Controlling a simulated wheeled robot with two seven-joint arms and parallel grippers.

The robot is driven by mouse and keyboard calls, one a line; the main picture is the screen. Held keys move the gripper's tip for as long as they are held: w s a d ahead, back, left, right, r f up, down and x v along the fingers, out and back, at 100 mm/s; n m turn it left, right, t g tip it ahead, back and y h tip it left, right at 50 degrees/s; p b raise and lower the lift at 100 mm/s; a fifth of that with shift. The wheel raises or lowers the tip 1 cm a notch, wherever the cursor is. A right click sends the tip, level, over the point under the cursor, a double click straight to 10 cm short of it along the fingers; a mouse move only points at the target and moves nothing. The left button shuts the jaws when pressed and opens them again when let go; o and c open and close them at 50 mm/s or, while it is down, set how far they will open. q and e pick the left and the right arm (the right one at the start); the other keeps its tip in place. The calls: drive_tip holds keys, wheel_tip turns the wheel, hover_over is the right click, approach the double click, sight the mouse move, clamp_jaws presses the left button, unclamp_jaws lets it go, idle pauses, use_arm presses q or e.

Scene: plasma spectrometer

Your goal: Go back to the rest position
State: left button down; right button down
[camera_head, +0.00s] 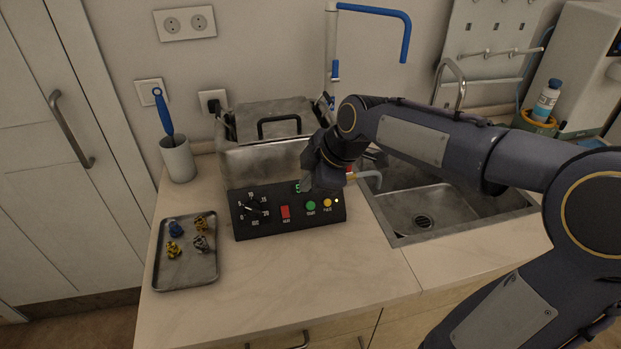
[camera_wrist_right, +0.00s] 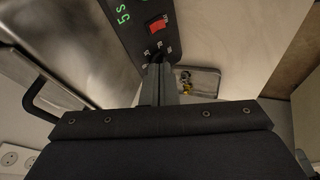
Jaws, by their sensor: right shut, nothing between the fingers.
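My right gripper (camera_head: 306,184) hangs in front of the steel device, just over the top of its black control panel (camera_head: 240,226). Its fingers point down and are closed together, with nothing between them. In the right wrist view the shut fingers (camera_wrist_right: 158,72) show against the panel, with a red switch (camera_wrist_right: 158,25) and a green display (camera_wrist_right: 124,14) beyond. I cannot tell whether the fingertips touch the panel. The gripper partly hides the green display in the head view. My left gripper is in neither view.
The steel device (camera_head: 262,158) with a black lid handle stands against the wall. A metal tray (camera_head: 186,278) with several small parts lies at left. A grey cup (camera_head: 178,160) holds a blue-handled tool. A sink (camera_head: 420,208) lies under my right arm. The front counter is clear.

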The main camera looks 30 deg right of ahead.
drive_tip(key=shift+s+d+r, duration=0.15)
drive_tip(key=shift+r, duration=0.25)
drive_tip(key=s+a+f+m, duration=0.2)
drive_tip(key=s+f+m, duration=0.1)
drive_tip(key=s+m, duration=0.5)
drive_tip(key=s+a+f+m, duration=0.3)
drive_tip(key=s+m, duration=0.4)
drive_tip(key=s, duration=0.6)
drive_tip(key=shift+s+f+m+y, duration=0.15)
drive_tip(key=shift+f+m+y, duration=0.1)
drive_tip(key=shift+m+y, duration=0.15)
